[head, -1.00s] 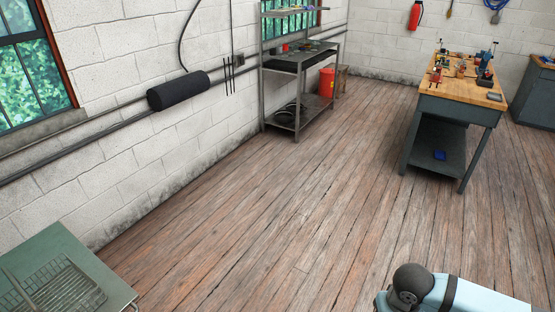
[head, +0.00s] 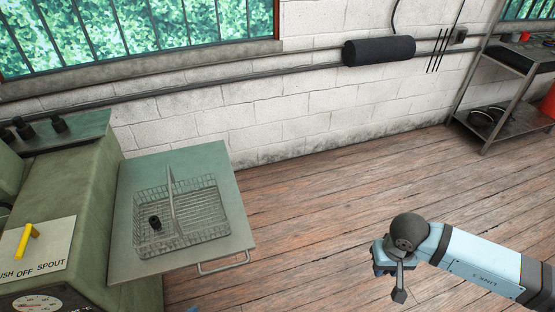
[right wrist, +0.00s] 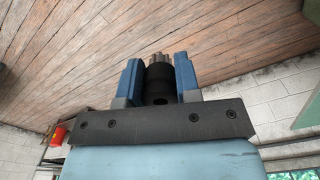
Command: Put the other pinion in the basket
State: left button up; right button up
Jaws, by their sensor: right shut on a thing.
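A wire basket (head: 205,222) with a raised handle stands on the green side shelf (head: 233,165) at the left of the head view. A small dark pinion (head: 154,222) lies inside it, left of the handle. My right gripper (head: 398,289) is at the lower right of the head view, over the floor and well apart from the basket. In the right wrist view its blue fingers (right wrist: 160,82) are shut on another pinion (right wrist: 160,75), dark with a grey toothed end. In the head view this held pinion (head: 399,294) hangs below the gripper. My left gripper is not in view.
The green washer cabinet (head: 75,205) with a yellow lever (head: 27,240) stands left of the shelf. A metal rail (head: 224,265) juts from the shelf's front. Open floor (head: 310,215) lies between shelf and gripper. A metal rack (head: 500,100) stands at the right wall.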

aim_at(206, 216)
jog(key=i+l+u, duration=0.1)
jog(key=u, duration=0.3)
jog(key=i+l+u, duration=0.1)
jog(key=u, duration=0.3)
jog(key=i+l+u, duration=0.1)
jog(key=l+u, duration=0.3)
jog(key=j, duration=0.1)
